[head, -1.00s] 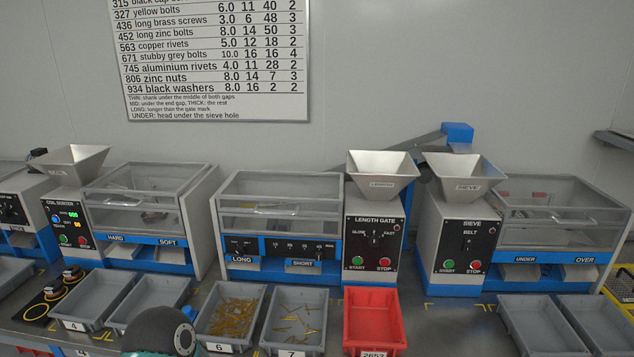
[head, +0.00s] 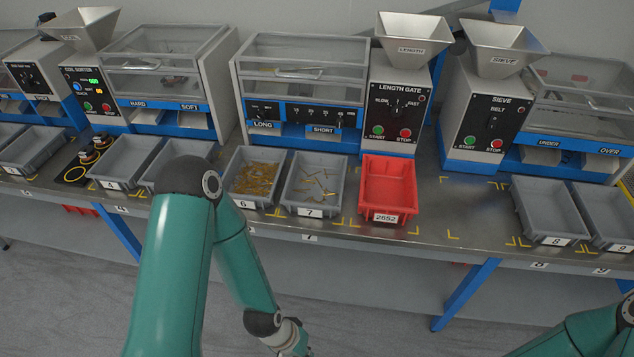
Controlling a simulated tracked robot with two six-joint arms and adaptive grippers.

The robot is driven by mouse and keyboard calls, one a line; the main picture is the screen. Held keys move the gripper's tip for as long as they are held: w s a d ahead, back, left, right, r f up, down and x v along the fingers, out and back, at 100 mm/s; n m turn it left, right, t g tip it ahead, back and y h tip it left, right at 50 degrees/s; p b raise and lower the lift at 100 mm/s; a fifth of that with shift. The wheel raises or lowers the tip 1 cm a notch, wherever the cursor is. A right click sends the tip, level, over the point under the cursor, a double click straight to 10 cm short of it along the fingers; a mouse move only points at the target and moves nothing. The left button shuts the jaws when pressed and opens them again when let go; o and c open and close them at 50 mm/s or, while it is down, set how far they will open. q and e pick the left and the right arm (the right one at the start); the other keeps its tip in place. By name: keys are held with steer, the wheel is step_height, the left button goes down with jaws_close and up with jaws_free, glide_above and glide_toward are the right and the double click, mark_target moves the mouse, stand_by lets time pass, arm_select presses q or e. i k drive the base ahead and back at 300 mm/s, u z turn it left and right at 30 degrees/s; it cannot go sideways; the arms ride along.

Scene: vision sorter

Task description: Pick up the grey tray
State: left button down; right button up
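Several grey trays stand in a row along the front of the bench, and I cannot tell which one the task means. Tray 4 (head: 103,183) looks empty. The tray right of it (head: 150,182) is partly hidden by my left arm. Tray 6 (head: 233,203) holds many brass-coloured pieces. Tray 7 (head: 290,207) holds a few long ones. Tray 8 (head: 548,212) and tray 9 (head: 604,215) at the right look empty. Another grey tray (head: 30,150) is at the far left. My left wrist shows low in the middle, in front of the bench; neither gripper is visible.
A red tray (head: 388,190) marked 2652 stands right of tray 7. Bare bench (head: 465,210) lies between it and tray 8. Behind stand the length gate (head: 395,105), the sieve (head: 490,115) and other machines. Blue legs (head: 465,293) support the bench.

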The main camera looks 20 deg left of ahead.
mark_target(314, 185)
steer(key=u, duration=0.95)
steer(key=i, duration=0.15)
steer(key=z, duration=2.65)
steer(key=k, duration=1.25)
steer(key=u, duration=1)
steer(key=i, duration=0.95)
steer(key=u, duration=0.05)
